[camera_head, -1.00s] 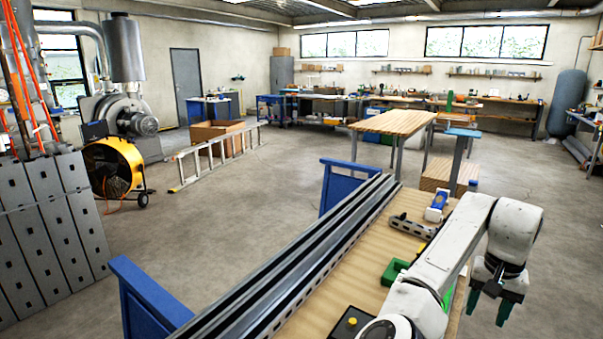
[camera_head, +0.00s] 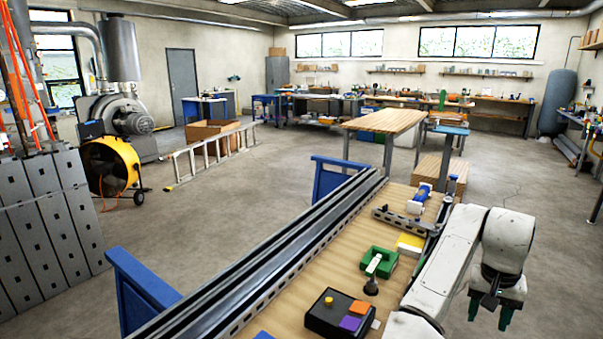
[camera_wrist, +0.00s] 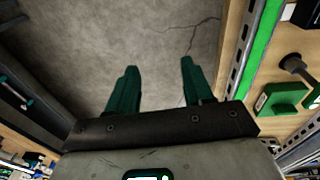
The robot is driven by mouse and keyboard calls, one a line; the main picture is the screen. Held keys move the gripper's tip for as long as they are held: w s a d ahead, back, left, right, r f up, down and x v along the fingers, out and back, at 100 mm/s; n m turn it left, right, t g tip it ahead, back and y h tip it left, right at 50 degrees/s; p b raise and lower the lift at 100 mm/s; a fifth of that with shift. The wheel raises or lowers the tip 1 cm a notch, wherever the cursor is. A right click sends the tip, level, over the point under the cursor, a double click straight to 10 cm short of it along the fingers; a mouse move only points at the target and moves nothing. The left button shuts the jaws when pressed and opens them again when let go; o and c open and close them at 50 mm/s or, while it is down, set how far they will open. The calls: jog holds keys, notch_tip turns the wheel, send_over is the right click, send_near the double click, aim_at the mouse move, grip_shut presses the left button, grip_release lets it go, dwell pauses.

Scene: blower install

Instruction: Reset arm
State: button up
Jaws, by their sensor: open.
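My gripper (camera_head: 489,311) hangs off the right side of the wooden workbench (camera_head: 290,300) in the head view, its green fingers pointing down. In the wrist view its two green fingers (camera_wrist: 157,85) stand apart with only bare concrete floor between them. It is open and empty, touching nothing that I can see. My white arm reaches along the right edge of the bench.
On the bench are a green block-like part (camera_head: 379,262), a black box with coloured pads (camera_head: 338,315), a blue-and-white item (camera_head: 419,198) and long metal rails (camera_head: 270,250). The middle floor is clear.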

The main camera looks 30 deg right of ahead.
jog(key=s+a+f+n, duration=0.3)
jog(key=a+f, duration=0.3)
jog(key=a, duration=0.4)
jog(key=s+a+f+n+t, duration=0.1)
jog(key=s+a+f+n, duration=0.3)
jog(key=a, duration=0.7)
jog(key=s+a+f+n+y, duration=0.1)
jog(key=s+a+f+n, duration=0.2)
jog(key=a+f+n, duration=0.2)
jog(key=a+f, duration=0.3)
jog(key=a, duration=0.3)
jog(key=shift+s+a+f+n, duration=0.15)
jog(key=shift+s+f+n, duration=0.15)
jog(key=shift+n, duration=0.1)
